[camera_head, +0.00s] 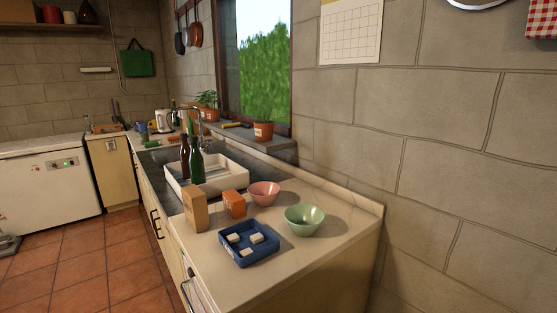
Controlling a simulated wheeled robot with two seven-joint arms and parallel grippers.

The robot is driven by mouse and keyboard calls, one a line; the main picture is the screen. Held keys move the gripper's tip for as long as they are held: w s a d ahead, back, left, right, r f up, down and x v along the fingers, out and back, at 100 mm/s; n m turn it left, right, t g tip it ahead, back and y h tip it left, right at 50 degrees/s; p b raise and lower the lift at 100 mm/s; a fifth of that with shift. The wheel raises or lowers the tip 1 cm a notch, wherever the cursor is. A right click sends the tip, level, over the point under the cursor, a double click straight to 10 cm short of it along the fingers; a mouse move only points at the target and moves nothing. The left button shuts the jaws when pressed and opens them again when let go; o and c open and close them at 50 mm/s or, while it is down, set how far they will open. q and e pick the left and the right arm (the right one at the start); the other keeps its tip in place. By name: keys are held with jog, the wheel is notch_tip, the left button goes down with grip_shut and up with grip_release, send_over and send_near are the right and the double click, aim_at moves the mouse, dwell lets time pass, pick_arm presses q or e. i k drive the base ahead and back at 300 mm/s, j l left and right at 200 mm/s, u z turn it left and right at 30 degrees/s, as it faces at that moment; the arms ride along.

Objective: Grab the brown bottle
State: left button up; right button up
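The brown bottle (184,157) stands upright at the white rectangular basin (228,185) by the sink. A green bottle (197,164) stands right beside it, slightly nearer to me, and overlaps part of it. Its base is partly hidden by the basin's near wall. I cannot tell whether the two bottles touch. Neither of my grippers shows in this view.
A tap (201,122) rises behind the bottles. Tiled floor lies free at left.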

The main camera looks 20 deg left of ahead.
aim_at(186, 149)
jog(key=i+j+u, duration=0.3)
jog(key=j, duration=0.3)
jog(key=i+j+u, duration=0.3)
jog(key=j, duration=0.3)
jog(key=i+j+u, duration=0.3)
jog(key=i+j, duration=0.1)
jog(key=j, duration=0.05)
